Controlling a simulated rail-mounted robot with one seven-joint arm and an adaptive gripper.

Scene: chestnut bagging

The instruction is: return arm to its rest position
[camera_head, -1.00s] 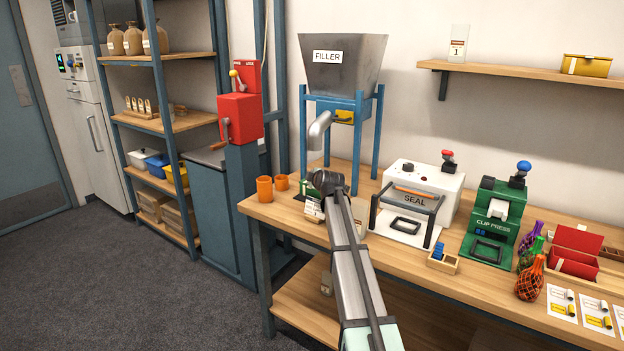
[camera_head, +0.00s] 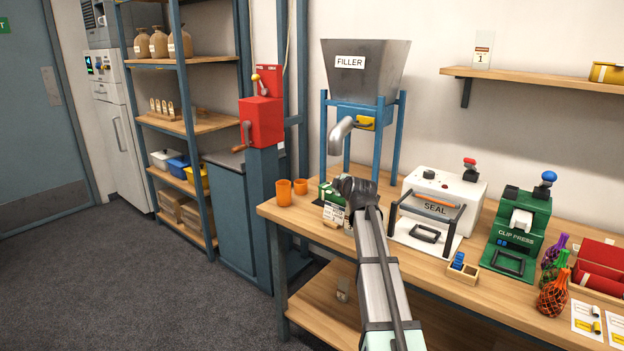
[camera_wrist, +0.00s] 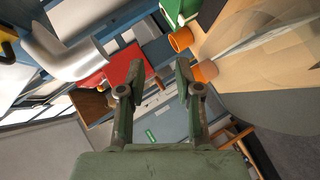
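My gripper (camera_head: 352,188) is above the workbench (camera_head: 470,290), just below and in front of the filler spout (camera_head: 342,135). My arm reaches from the lower edge of the head view up to it. In the wrist view, the two fingers of my gripper (camera_wrist: 160,68) stand apart with nothing between them. The curved metal spout (camera_wrist: 70,55) shows at the left of that view. A green box (camera_head: 328,192) with pale cards is right beside and partly behind my gripper in the head view.
The sealer (camera_head: 440,195) and green clip press (camera_head: 520,225) stand to the right of my arm. Two orange cups (camera_head: 283,192) are on the bench's left end. A red lever machine (camera_head: 262,120) and shelves (camera_head: 190,122) stand at the left.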

